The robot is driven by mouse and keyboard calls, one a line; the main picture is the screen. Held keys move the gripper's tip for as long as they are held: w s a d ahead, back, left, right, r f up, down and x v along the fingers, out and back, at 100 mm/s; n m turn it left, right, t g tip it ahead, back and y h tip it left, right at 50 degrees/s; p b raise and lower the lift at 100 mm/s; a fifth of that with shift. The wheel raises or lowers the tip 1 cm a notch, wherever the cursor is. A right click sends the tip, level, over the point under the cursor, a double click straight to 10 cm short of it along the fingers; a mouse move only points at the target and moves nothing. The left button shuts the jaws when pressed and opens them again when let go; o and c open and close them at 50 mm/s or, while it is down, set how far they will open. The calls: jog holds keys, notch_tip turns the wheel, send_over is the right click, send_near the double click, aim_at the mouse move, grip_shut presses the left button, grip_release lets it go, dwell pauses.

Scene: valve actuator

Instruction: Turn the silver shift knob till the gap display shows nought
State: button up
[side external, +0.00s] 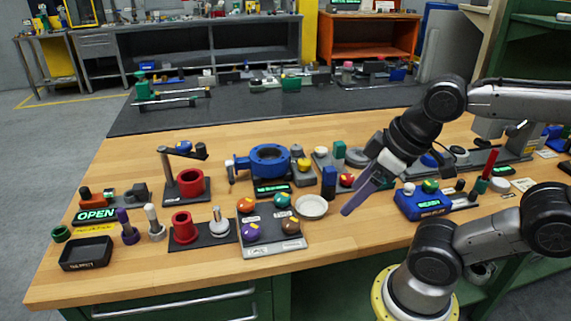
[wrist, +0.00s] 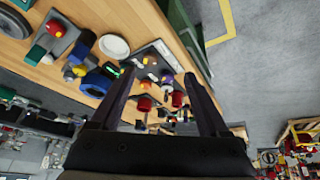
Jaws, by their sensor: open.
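A silver knob on a short stem (side external: 219,225) stands upright on a dark plate beside a red cylinder, left of centre in the side view; I cannot be sure it is the shift knob. A small green-lit display (side external: 272,189) sits in front of the blue ring-shaped valve body (side external: 269,160); its text is too small to read. My gripper (side external: 348,211) hangs tilted above the bench, right of the white dish and apart from the knob. In the wrist view my gripper (wrist: 160,82) has its two fingers spread with nothing held between them.
A panel with several coloured knobs (side external: 272,248) and a white dish (side external: 312,207) lie between the silver knob and my gripper. An "OPEN" display (side external: 96,214) and black tray (side external: 86,254) are at left. A blue box (side external: 422,206) with a lit display is at right.

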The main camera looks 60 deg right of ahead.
jog(key=w+d+r+n+g, duration=0.1)
jog(key=w+d+r+n, duration=0.15)
jog(key=w+r, duration=0.45)
jog(key=w+d+r+n, duration=0.2)
jog(key=w+r+n, duration=0.2)
jog(key=w+r, duration=0.3)
jog(key=m+g, duration=0.1)
jog(key=g, duration=0.3)
send_over(296, 146)
notch_tip(296, 146, down, 14)
notch_tip(296, 146, down, 14)
jog(key=shift+s+r, duration=0.15)
jog(key=shift+r, duration=0.05)
grip_shut()
